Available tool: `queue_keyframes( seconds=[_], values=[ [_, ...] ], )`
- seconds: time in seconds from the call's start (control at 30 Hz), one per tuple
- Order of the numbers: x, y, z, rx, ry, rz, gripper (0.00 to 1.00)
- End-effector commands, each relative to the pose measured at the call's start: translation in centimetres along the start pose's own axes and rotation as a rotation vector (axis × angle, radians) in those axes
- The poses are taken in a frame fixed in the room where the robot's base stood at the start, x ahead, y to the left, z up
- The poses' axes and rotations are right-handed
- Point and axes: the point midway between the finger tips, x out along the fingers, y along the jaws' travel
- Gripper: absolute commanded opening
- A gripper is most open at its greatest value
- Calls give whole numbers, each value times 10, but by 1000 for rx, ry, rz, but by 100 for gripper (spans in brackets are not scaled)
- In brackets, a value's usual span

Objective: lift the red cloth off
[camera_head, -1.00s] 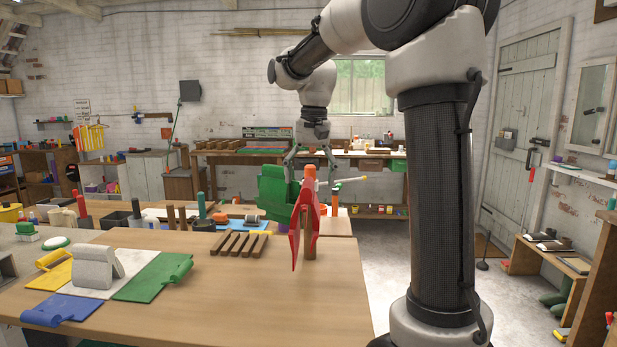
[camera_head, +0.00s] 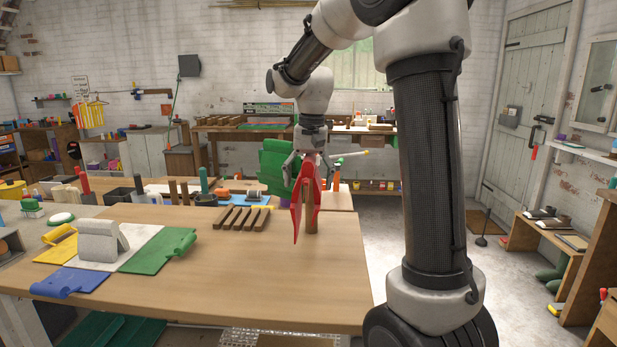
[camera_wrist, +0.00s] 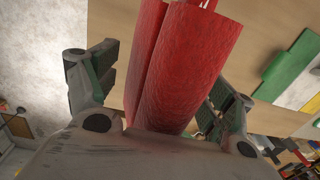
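The red cloth (camera_head: 298,210) hangs in folds over an upright brown wooden post (camera_head: 312,218) near the right end of the workbench. In the wrist view the cloth (camera_wrist: 185,70) rises between the two spread fingers of my gripper (camera_wrist: 160,90). The left finger is clearly apart from it; the right one is close beside it, and I cannot tell whether they touch.
The wooden workbench (camera_head: 215,285) has free room in front of the post. Dark wooden strips (camera_head: 240,218) lie left of the cloth. Blue, yellow and green cloths (camera_head: 160,250) lie around a white folded one (camera_head: 100,240). A green piece (camera_head: 275,165) stands behind my gripper.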

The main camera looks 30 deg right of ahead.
Motion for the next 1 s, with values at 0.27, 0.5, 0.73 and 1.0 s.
queue_keyframes(
  seconds=[0.27, 0.5, 0.73, 1.0],
  values=[
    [0, 0, 0, 0, 0, 0, 33],
    [0, 0, 0, 0, 1, 0, 28],
    [-10, -1, 0, 0, 2, -1, 28],
    [-31, -2, -1, 0, 2, -1, 28]
  ],
)
